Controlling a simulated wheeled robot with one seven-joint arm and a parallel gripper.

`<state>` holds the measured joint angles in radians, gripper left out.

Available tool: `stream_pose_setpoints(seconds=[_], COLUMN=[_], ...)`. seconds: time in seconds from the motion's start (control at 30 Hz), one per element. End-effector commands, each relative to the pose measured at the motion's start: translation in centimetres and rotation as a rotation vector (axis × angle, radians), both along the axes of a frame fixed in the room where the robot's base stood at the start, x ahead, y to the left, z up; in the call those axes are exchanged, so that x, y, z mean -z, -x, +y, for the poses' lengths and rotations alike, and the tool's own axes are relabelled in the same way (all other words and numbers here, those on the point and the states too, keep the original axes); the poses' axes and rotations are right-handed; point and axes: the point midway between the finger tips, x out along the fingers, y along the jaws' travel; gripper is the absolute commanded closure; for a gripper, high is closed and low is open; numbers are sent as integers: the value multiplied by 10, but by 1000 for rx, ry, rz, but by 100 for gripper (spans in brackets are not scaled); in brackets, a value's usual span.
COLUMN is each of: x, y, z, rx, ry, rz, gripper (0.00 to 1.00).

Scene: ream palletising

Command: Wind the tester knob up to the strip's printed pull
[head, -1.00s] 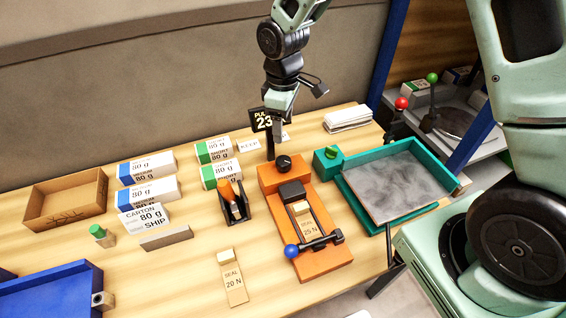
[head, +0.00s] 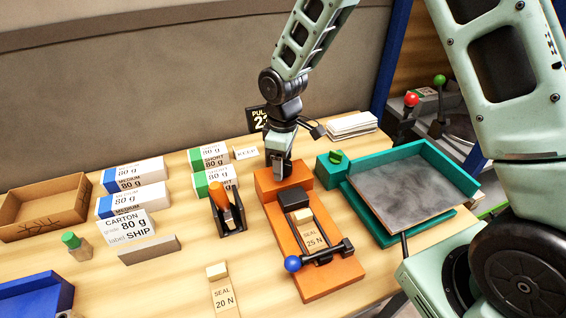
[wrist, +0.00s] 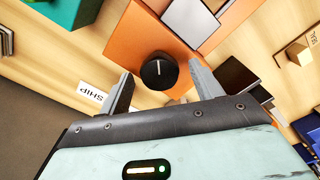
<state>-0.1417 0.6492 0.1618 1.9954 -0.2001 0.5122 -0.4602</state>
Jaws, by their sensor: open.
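The orange tester (head: 330,280) stands on the table with a strip printed SEAL 25 N (head: 314,238) lying along it. A black clamp block (head: 293,199) sits at the strip's far end and a bar with a blue ball (head: 292,264) crosses its near end. My gripper (head: 279,172) is over the tester's raised back end and hides the knob in the head view. In the wrist view the black knob (wrist: 159,74) with a white pointer line lies between the open fingers of my gripper (wrist: 161,84), with gaps at both sides. The black pull display (head: 257,119) is partly covered; its reading is cut off.
A loose strip printed SEAL 20 N (head: 223,298) lies front left of the tester. A black holder with an orange-handled tool (head: 228,210) stands close left. A teal tray (head: 440,155) is close right. Labelled reams (head: 133,202) stand further left.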

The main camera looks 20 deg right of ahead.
Motion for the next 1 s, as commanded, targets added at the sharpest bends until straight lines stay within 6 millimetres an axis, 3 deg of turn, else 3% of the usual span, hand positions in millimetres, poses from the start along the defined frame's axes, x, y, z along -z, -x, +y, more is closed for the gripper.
stream_pose_setpoints(seconds=[0.1, 0.27, 0.6, 0.87, 0.9, 0.93, 1.0], x=[-1, -1, 0, -1, -1, -1, -1], y=[0, 0, -1, -1, -1, -1, -1], z=[0, 0, 0, 0, 0, 0, 0], rx=[0, 0, 133, 139, 139, 139, 139], ry=[0, 0, 1, 0, 0, -1, 0], rz=[0, 0, -1, 0, 0, -1, 0], gripper=[38, 80, 80, 80, 46, 38, 35])
